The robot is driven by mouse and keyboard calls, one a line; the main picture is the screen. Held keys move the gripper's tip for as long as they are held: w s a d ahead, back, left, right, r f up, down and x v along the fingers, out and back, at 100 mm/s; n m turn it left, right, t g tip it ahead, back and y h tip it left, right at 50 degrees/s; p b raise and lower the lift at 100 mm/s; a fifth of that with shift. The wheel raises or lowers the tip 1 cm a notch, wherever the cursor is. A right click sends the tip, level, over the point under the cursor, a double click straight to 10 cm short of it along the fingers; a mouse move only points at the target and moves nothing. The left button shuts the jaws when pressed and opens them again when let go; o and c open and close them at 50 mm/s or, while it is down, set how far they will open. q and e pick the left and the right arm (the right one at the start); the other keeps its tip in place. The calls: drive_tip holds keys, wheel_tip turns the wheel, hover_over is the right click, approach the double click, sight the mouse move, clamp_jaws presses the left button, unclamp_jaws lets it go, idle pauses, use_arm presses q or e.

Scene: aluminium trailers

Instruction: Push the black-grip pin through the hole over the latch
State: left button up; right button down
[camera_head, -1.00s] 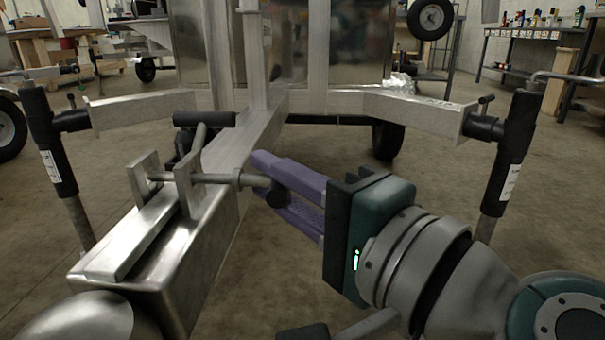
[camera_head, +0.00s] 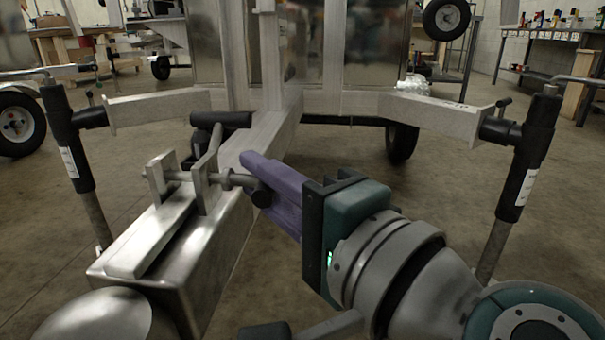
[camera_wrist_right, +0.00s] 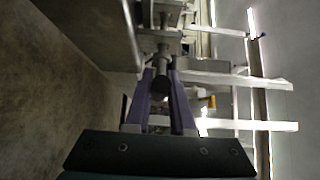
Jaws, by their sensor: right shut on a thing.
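My right gripper (camera_head: 254,176) is shut on the pin's black grip (camera_head: 262,196), to the right of the latch. Its purple fingers also flank the grip in the right wrist view (camera_wrist_right: 162,84). The pin's metal shaft (camera_head: 240,181), with a collar, runs level leftward from the grip to the right upright plate (camera_head: 201,186). More shaft shows between this plate and the left one (camera_head: 156,180). The collar is a little short of the right plate. The latch (camera_head: 205,152) has a black-handled lever behind the plates. My left gripper is not seen.
The shiny coupler (camera_head: 200,270) and trailer tongue fill the lower left, with a rounded metal surface (camera_head: 95,318) in front. Black jack posts stand left (camera_head: 68,150) and right (camera_head: 525,165). The floor between the tongue and right jack is open apart from my arm.

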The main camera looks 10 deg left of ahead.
drive_tip(key=shift+a+r, duration=0.1)
drive_tip(key=shift+a, duration=0.55)
drive_tip(key=c, duration=0.7)
unclamp_jaws()
drive_tip(key=shift+s+d, duration=0.2)
drive_tip(key=shift+d, duration=0.05)
drive_tip(key=p+v, duration=0.1)
drive_tip(key=v, duration=0.8)
drive_tip(key=shift+s+d, duration=0.1)
